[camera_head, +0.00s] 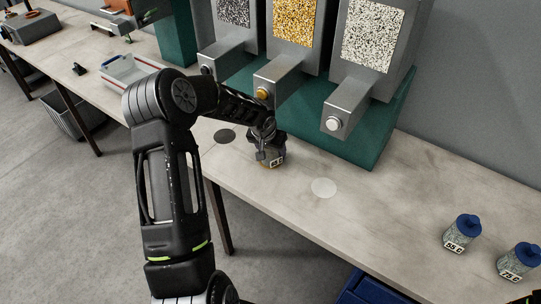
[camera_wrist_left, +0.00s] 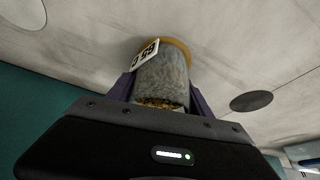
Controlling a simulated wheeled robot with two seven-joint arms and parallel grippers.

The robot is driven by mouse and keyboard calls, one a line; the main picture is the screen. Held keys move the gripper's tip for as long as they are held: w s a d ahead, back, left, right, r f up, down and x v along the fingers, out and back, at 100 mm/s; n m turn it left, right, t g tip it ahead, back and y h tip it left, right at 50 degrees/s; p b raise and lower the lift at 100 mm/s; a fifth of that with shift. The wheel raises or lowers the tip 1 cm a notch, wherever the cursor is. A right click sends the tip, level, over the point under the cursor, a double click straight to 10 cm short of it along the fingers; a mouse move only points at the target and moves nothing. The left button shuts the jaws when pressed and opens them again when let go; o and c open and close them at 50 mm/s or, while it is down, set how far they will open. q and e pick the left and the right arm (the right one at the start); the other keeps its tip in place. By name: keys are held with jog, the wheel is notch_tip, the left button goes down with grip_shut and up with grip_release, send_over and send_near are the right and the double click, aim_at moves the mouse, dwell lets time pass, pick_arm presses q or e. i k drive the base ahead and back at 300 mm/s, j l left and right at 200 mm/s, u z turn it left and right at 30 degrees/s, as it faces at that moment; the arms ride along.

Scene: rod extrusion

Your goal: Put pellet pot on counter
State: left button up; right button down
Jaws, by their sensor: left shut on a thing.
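The pellet pot (camera_head: 273,160) is a grey, open pot with a white label. It is upright at the counter (camera_head: 250,185), below the yellow-pellet dispenser (camera_head: 278,80). In the left wrist view the pot (camera_wrist_left: 163,75) has yellowish pellets inside its mouth, and a yellow disc (camera_wrist_left: 180,48) shows around its base. I cannot tell whether the base touches the counter. My left gripper (camera_head: 266,146) is shut on the pot, with one finger on each side.
A dark disc (camera_head: 225,135) and a white disc (camera_head: 323,187) lie on the counter either side of the pot. Two blue-lidded pots (camera_head: 462,233) (camera_head: 519,262) stand at the right. A white tray (camera_head: 128,72) is at the left. The middle right counter is clear.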

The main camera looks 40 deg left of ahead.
aim_at(390, 252)
jog(key=k+l, duration=0.2)
jog(key=k, duration=0.3)
jog(key=k+l+u, duration=0.1)
jog(key=k, duration=0.4)
